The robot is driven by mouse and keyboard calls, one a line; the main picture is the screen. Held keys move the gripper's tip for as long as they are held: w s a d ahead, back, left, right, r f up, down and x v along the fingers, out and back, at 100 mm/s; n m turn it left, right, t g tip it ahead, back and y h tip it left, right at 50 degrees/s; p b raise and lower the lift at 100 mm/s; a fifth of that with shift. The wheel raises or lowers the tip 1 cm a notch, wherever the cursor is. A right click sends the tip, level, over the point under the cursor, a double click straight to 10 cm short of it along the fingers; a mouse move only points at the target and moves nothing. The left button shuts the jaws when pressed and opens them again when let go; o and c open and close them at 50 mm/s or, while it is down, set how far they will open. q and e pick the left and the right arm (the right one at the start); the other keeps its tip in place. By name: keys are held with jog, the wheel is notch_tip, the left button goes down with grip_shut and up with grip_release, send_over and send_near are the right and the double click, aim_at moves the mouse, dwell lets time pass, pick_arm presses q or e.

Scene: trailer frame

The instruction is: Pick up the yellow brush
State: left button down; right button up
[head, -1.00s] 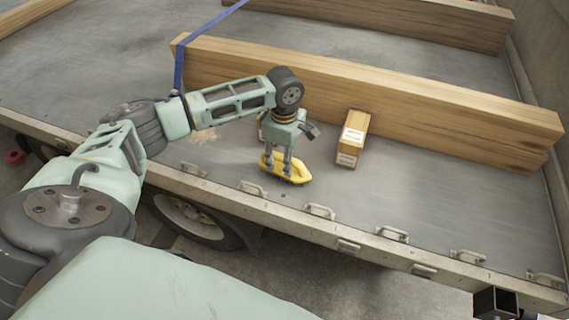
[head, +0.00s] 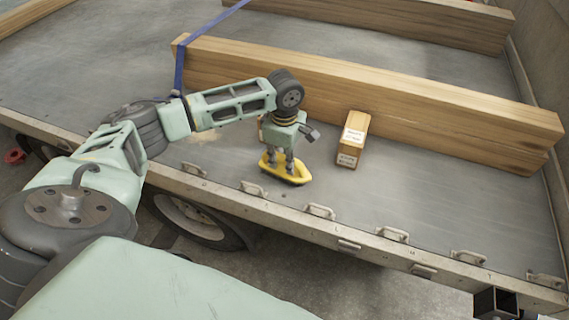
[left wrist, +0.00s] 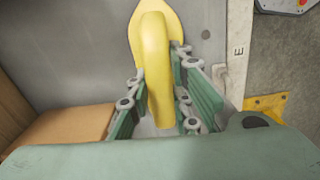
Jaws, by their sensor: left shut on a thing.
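The yellow brush (head: 297,174) is on the grey trailer bed (head: 400,210), near its front edge. My left gripper (head: 282,164) comes down on it from above, with its fingers on both sides of the brush's handle. In the left wrist view the yellow brush (left wrist: 156,60) runs between the two fingers of my left gripper (left wrist: 158,100), which are closed on it. Whether the brush touches the bed is hard to tell.
A cardboard box (head: 352,140) stands right of the brush. A long wooden beam (head: 400,95) lies behind both. Metal tie-down handles (head: 320,211) line the trailer's front edge. The bed to the right is clear. A blue strap (head: 180,65) crosses at the left.

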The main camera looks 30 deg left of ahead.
pick_arm(q)
jog(key=shift+r, duration=0.6)
notch_tip(320, 180, up, 3)
jog(key=shift+w+f, duration=0.1)
jog(key=shift+f, duration=0.05)
jog(key=s+d+r, duration=0.2)
jog(key=d+r, duration=0.5)
jog(key=d, duration=0.4)
jog(key=shift+s+d, duration=0.25)
